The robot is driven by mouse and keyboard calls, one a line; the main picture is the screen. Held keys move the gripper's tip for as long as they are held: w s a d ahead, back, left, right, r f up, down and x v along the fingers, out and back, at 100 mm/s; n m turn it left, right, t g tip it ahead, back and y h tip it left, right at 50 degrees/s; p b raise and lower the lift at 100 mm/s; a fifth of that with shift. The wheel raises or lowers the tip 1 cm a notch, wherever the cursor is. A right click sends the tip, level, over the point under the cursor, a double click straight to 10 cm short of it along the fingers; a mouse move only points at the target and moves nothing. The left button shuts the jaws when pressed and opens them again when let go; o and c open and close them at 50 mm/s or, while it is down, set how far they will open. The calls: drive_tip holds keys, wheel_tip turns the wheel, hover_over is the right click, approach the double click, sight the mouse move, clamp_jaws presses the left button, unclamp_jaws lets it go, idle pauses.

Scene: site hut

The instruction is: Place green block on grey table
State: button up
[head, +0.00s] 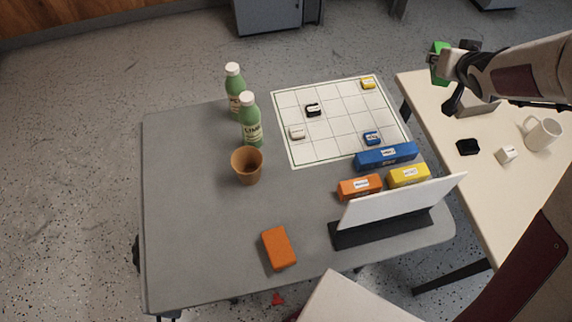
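The green block (437,63) is at the end of my arm, at the upper right of the head view. My gripper (447,68) appears shut on it and holds it up by the far edge of the cream table; the arm hides part of the grip. The grey table (190,205) fills the middle of the view, to the left of my gripper. Its left and front-left parts are bare.
On the grey table stand two green bottles (250,122), a brown cup (247,166), a grid sheet (332,140) with small pieces, a blue block (386,156), a yellow block (408,176), orange blocks (279,248) and a white upright panel (400,203). A mug (541,134) stands on the cream table (500,200).

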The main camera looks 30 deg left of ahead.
drive_tip(key=a+f+n+g+y, duration=0.2)
drive_tip(key=a+n+g+y, duration=0.4)
drive_tip(key=a, duration=1)
drive_tip(key=s+a+f+n+g, duration=0.3)
drive_tip(key=s+a+f+n, duration=0.1)
drive_tip(key=s+a+n, duration=0.2)
drive_tip(key=s+d+f+n+g+h, duration=0.1)
drive_tip(key=s+d+f+n+g, duration=0.1)
drive_tip(key=s, duration=0.4)
drive_tip(key=s+d+f+n+g, duration=0.1)
drive_tip(key=s+f+n+g, duration=0.2)
drive_tip(key=s+n, duration=0.2)
drive_tip(key=s+d+f+n+g+h, duration=0.1)
drive_tip(key=s+d+f+n+g, duration=0.1)
drive_tip(key=s, duration=0.5)
drive_tip(key=shift+d+f+n+g+h, duration=0.3)
drive_tip(key=shift+f+n+g, duration=0.4)
drive_tip(key=shift+n, duration=0.2)
drive_tip(key=shift+s+f, duration=0.1)
hover_over(322, 164)
drive_tip(key=shift+f, duration=3.05)
